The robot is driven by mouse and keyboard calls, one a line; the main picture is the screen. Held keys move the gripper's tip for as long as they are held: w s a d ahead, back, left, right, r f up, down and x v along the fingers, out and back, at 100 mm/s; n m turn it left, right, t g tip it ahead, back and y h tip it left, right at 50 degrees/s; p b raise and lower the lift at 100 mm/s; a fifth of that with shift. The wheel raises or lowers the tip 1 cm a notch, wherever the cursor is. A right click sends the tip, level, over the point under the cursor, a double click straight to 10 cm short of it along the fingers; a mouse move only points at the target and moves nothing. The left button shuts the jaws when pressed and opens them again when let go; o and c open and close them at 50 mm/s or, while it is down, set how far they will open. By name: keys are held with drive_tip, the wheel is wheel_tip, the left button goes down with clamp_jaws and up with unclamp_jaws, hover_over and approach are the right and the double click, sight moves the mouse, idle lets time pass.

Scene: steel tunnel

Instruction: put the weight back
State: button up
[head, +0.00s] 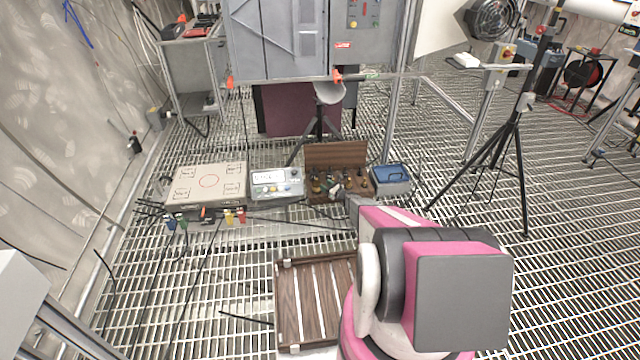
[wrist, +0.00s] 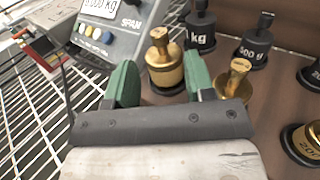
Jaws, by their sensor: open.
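My gripper (wrist: 160,76) is open, with its two green fingers apart on either side of a brass weight (wrist: 164,64) with a knob on top. The weight stands upright. The wrist view does not settle whether the fingers touch it. Black weights stand behind, one marked kg (wrist: 201,30) and one marked 500 g (wrist: 254,48). In the head view the open brown weight case (head: 336,156) holds several weights, with the end of my arm partly covering them.
The scale's display box (head: 277,181) stands left of the case; its wrist-view reading is partly cut off. The scale platform (head: 205,183) is bare. A blue box (head: 391,176) stands right of the case. A slatted wooden tray (head: 300,300) lies nearer. Cables cross the grating.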

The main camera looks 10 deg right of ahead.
drive_tip(key=s+a+r+n+g, duration=0.5)
drive_tip(key=s+r+n, duration=0.3)
drive_tip(key=s+r, duration=0.35)
drive_tip(key=s+a+r+n+g, duration=0.5)
drive_tip(key=s+r+n, duration=0.3)
drive_tip(key=s+r, duration=0.4)
drive_tip(key=s+d+r+n+g+h, duration=0.1)
drive_tip(key=s+r+n+h, duration=0.2)
drive_tip(key=s+r, duration=0.3)
drive_tip(key=s+d+r+n+g+h, duration=0.1)
drive_tip(key=s+r+n+h, duration=0.3)
drive_tip(key=s, duration=0.8)
drive_tip(key=s+d+r+n+g+h, duration=0.2)
drive_tip(key=s+d+r+n+h, duration=0.1)
drive_tip(key=s+r, duration=0.5)
drive_tip(key=shift+s+d+n+h, duration=0.15)
drive_tip(key=shift+s+n+h, duration=0.55)
drive_tip(key=shift+s+n, duration=0.35)
